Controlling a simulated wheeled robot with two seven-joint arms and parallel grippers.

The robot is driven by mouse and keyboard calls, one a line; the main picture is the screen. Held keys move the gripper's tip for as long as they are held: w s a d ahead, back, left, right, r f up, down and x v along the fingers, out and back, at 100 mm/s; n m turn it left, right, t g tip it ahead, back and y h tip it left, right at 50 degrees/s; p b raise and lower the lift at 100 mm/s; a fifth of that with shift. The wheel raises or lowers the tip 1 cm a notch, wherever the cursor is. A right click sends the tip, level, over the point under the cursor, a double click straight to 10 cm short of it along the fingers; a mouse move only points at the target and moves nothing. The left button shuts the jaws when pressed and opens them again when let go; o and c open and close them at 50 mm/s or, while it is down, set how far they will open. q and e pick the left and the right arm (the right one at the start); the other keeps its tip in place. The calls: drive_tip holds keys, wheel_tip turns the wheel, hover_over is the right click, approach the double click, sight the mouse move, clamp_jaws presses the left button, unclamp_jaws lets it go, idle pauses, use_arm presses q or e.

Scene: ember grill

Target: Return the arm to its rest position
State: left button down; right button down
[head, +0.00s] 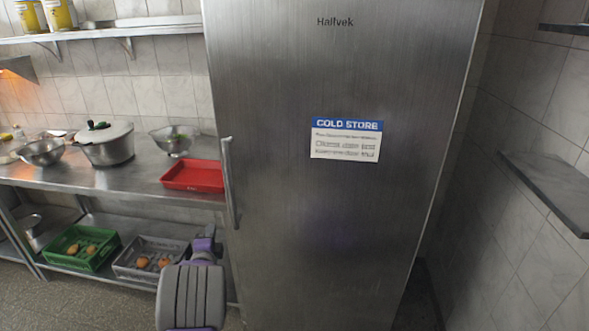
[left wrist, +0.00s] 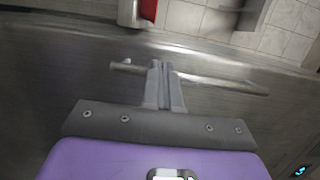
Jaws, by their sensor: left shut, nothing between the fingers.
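My left gripper (head: 209,232) is low in the head view, in front of the lower left edge of the steel cold store (head: 300,230). In the left wrist view its two fingers (left wrist: 160,68) are together with nothing between them. The cold store's long vertical handle (head: 229,180) is just above and right of the gripper in the head view. In the left wrist view the handle (left wrist: 225,83) runs crosswise behind the fingertips; I cannot tell whether they touch it. The cold store door looks closed. My right gripper is not in view.
Left of the cold store is a steel counter (head: 135,180) with a red tray (head: 193,176), a lidded pot (head: 106,145) and bowls. Green (head: 83,247) and grey (head: 150,259) crates stand on its lower shelf. A wall shelf (head: 550,185) juts out at the right.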

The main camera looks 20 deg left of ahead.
use_arm(q)
drive_tip(key=s+d+f+n+g+h, duration=0.25)
drive_tip(key=d+f, duration=0.25)
drive_tip(key=f, duration=0.4)
drive_tip(key=s+d+f+n+g+h, duration=0.1)
drive_tip(key=s+d+f+n+g, duration=0.3)
drive_tip(key=f, duration=0.4)
drive_tip(key=s+d+f+n+g+h, duration=0.1)
drive_tip(key=s+d+f+n, duration=0.1)
drive_tip(key=s+d+f, duration=0.5)
drive_tip(key=s+d+f+n+g+h+p, duration=0.1)
drive_tip(key=s+d+f+n+g+h, duration=0.2)
drive_tip(key=s+d, duration=0.6)
drive_tip(key=s+d+f+n+g+h, duration=0.3)
drive_tip(key=s+d+f+n+g, duration=0.2)
drive_tip(key=s+d, duration=0.4)
drive_tip(key=shift+s+d+f+h+p, duration=0.3)
drive_tip(key=shift+d+h+p, duration=0.05)
drive_tip(key=shift+d, duration=0.9)
